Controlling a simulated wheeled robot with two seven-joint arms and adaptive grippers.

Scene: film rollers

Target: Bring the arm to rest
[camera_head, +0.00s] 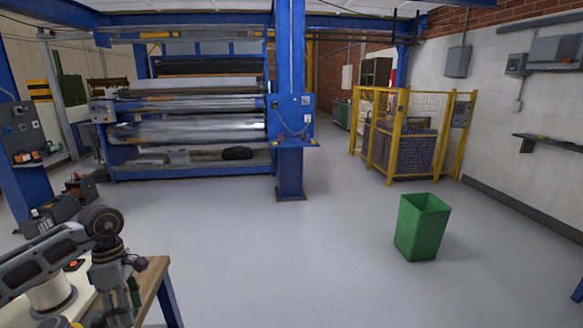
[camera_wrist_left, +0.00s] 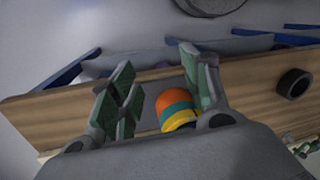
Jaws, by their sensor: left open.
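My left arm comes in from the left in the head view, bent over a worktable (camera_head: 152,270) with a wooden edge. My left gripper (camera_head: 118,308) points down over the table, partly cut off by the bottom of the picture. In the left wrist view its green-padded fingers (camera_wrist_left: 155,72) stand apart, and I see nothing held between their tips. A small rounded object with orange, teal and yellow bands (camera_wrist_left: 173,108) shows behind the fingers; I cannot tell how far away it is. My right gripper is not in view.
A white spool (camera_head: 50,292) stands on the table under my left arm. A green bin (camera_head: 422,228) is on the floor to the right. A large blue roller machine (camera_head: 190,128) and a yellow fenced cage (camera_head: 400,140) stand behind. The grey floor between is clear.

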